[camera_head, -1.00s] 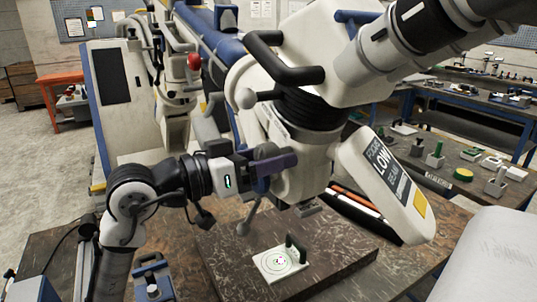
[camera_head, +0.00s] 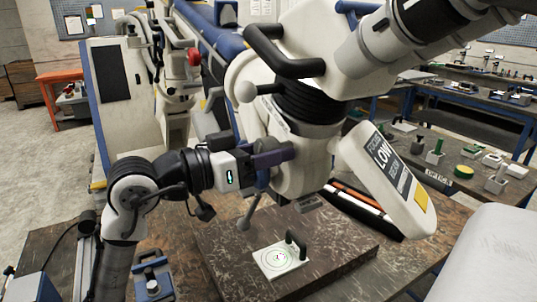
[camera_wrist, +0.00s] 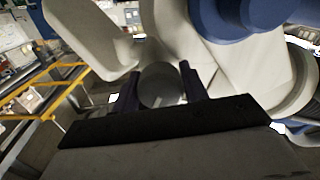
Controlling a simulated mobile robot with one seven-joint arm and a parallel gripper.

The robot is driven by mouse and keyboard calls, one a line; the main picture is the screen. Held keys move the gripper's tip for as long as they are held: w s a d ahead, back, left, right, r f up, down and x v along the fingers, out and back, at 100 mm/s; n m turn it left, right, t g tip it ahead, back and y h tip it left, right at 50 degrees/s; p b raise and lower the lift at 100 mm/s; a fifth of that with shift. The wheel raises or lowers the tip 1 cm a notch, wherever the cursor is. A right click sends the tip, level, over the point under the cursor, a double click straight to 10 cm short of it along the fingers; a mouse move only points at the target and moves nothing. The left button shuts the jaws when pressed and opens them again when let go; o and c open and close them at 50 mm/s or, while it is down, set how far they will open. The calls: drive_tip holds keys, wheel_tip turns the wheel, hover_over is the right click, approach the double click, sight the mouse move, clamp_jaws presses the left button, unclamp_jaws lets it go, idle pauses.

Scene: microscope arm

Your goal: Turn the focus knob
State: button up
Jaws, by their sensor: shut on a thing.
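The focus knob (camera_wrist: 160,84) is a grey round cylinder on the side of the white microscope head (camera_head: 300,172). In the wrist view it sits between the two dark purple fingers of my gripper (camera_wrist: 159,78), which are closed around it. In the head view my gripper (camera_head: 276,155) reaches in from the left, level with the fingers' dark purple tips against the microscope head. There the fingers hide most of the knob, and its turn angle cannot be told.
The white panel marked LOW (camera_head: 384,165) hangs at the right of the microscope head. Black handles (camera_head: 285,55) stick out above my gripper. A small blue-and-grey device (camera_head: 152,280) stands at the front left.

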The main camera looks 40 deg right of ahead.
drive_tip(key=m+b, duration=0.3)
drive_tip(key=shift+f+m, duration=0.2)
drive_tip(key=shift+m, duration=0.1)
drive_tip(key=shift+r+m+b, duration=0.15)
drive_tip(key=shift+m+b, duration=0.95)
drive_tip(key=shift+m, duration=0.3)
drive_tip(key=shift+w, duration=0.1)
drive_tip(key=o, duration=0.9)
drive_tip(key=shift+o, duration=0.4)
drive_tip(key=shift+a, duration=0.15)
drive_tip(key=b+v, duration=0.3)
drive_tip(key=v, duration=1)
drive_tip(key=shift+a, duration=0.3)
